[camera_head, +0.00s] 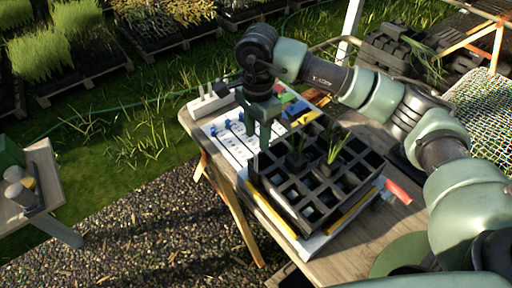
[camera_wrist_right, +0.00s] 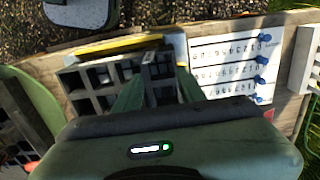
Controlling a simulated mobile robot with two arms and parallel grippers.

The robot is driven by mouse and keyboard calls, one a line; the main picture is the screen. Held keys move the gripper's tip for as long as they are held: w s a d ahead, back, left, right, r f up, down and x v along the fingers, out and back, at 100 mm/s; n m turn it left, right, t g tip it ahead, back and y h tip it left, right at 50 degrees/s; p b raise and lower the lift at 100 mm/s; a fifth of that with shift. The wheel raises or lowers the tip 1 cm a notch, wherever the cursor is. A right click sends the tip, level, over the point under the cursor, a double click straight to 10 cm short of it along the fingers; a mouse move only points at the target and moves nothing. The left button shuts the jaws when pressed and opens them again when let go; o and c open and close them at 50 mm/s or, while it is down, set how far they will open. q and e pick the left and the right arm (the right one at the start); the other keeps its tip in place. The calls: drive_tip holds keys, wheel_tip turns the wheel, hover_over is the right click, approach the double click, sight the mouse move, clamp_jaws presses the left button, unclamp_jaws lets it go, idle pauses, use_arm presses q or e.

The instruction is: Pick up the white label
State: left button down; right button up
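I cannot tell which one is the task's label. My right gripper (camera_head: 262,140) points down at the left corner of the black cell tray, beside the strips. In the right wrist view its two green fingers (camera_wrist_right: 160,90) are apart, with tray cells showing between them and no label seen there. My left gripper is not in view.
The black cell tray (camera_head: 285,193) holds a few green seedlings (camera_head: 335,148) and sits on a white base with yellow edges. A white block (camera_head: 210,102) stands at the table's far left corner. A red-handled tool (camera_head: 397,192) lies right of the tray.

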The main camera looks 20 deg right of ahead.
sight(256, 158)
drive_tip(key=f+p, duration=0.1)
drive_tip(key=f, duration=0.1)
drive_tip(key=s+f+p, duration=0.1)
drive_tip(key=f, duration=0.1)
drive_tip(key=s+f+p, duration=0.1)
drive_tip(key=f, duration=0.1)
drive_tip(key=shift+a+f, duration=0.1)
drive_tip(key=shift+a, duration=0.3)
drive_tip(key=shift+f+p, duration=0.3)
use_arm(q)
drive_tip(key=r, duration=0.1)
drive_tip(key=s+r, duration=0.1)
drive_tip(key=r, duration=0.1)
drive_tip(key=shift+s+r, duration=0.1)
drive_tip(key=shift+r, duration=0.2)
use_arm(e)
drive_tip(key=shift+s+a, duration=0.15)
drive_tip(key=shift+s, duration=0.05)
drive_tip(key=shift+w, duration=0.1)
clamp_jaws()
